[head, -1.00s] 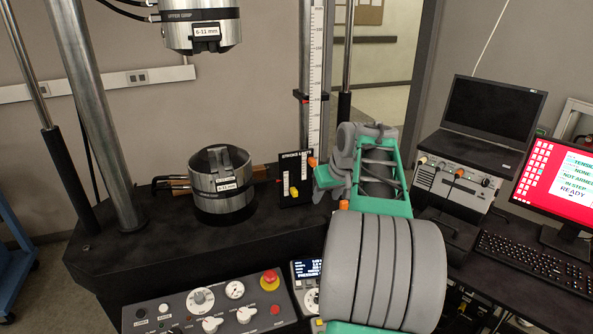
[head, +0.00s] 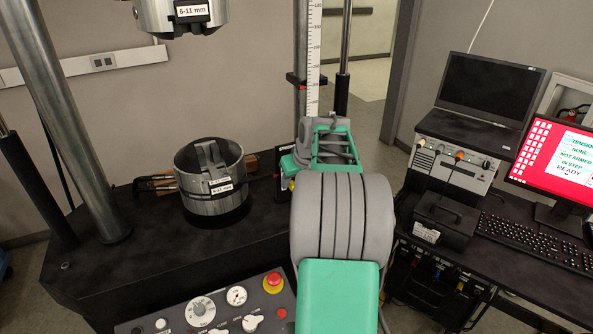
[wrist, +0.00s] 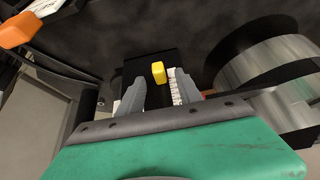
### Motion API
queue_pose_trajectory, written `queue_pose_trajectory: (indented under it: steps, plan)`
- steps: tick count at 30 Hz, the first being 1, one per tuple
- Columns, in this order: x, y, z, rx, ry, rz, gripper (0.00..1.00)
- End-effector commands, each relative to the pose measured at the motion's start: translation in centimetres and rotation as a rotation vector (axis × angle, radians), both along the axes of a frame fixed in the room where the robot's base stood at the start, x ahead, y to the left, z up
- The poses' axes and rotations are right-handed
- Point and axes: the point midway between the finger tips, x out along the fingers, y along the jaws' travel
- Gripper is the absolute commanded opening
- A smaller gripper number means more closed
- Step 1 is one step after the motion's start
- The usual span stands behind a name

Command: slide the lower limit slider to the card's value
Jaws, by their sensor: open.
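The lower limit slider appears to be the yellow knob (wrist: 158,73) on a small black panel (wrist: 152,61) in the wrist view. A white scale shows beside the right finger. My gripper (wrist: 159,81) is open, its two grey fingers on either side of the knob with a gap on each side. Whether the tips reach past the knob's front is unclear. In the head view only a sliver of yellow (head: 291,185) shows beside my green and grey arm, which hides most of the panel and my fingers. I cannot make out a readable card value.
The lower grip cylinder (head: 212,200) stands left of the panel. A tall ruler (head: 313,60) with a black bracket (head: 296,80) rises behind my arm. The control console (head: 200,312) lies in front.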

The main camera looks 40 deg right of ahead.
Motion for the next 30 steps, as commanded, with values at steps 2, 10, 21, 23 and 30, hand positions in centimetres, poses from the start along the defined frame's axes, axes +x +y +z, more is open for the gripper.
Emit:
queue_pose_trajectory:
  steps: [2,10,21,23,30]
  plan:
    - [0.41,-0.06,-0.57,0.0,0.001,0.001,0.42]
    - [0.66,-0.09,-0.97,-0.002,-0.001,0.001,0.42]
    - [0.65,-0.05,-0.96,-0.001,-0.001,0.002,0.13]
    - [0.65,-0.05,-0.96,-0.001,-0.001,0.002,0.08]
    - [0.64,-0.05,-0.96,-0.001,-0.001,0.002,0.0]
